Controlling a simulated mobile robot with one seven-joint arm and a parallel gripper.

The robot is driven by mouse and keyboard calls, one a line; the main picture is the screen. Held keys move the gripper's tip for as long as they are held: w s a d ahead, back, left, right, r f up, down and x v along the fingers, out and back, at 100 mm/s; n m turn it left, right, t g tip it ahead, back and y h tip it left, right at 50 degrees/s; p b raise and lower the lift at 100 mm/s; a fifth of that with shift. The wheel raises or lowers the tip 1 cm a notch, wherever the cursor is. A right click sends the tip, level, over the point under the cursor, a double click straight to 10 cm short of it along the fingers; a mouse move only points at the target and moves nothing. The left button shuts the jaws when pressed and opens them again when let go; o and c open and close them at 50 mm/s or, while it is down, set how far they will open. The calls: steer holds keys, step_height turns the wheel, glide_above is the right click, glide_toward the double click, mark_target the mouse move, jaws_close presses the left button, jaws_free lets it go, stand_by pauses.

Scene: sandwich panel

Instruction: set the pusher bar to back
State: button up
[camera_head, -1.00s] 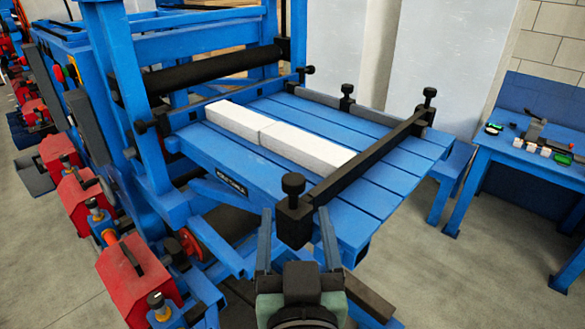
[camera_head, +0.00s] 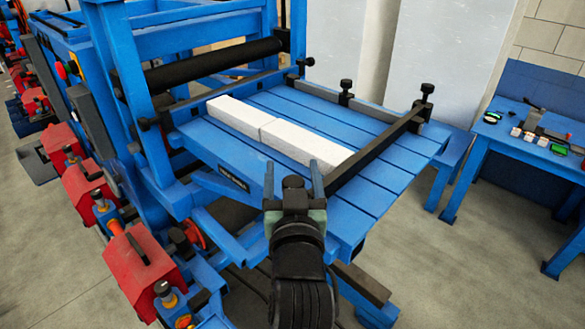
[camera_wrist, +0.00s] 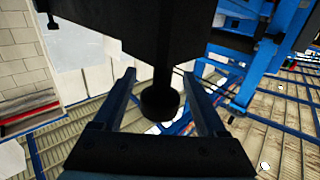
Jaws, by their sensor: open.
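The pusher bar (camera_head: 378,150) is a long black bar lying across the blue slatted table (camera_head: 385,190), at the right end of two white blocks (camera_head: 275,130). Its far end has a black knob (camera_head: 427,90); its near end is hidden behind my gripper in the head view. My gripper (camera_head: 293,170) is at that near end, with its two blue fingers apart. In the wrist view, the near knob (camera_wrist: 160,101) and its stem show between the fingers of my gripper (camera_wrist: 158,80), with gaps on both sides. The dark bar end (camera_wrist: 130,30) fills the top.
A black roller (camera_head: 210,65) and blue frame stand at the table's left end. Red boxes (camera_head: 140,265) stand at the lower left. A blue side table (camera_head: 535,150) with small items is at the right.

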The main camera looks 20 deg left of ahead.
steer(key=shift+c, duration=0.2)
jaws_close()
stand_by(1.1)
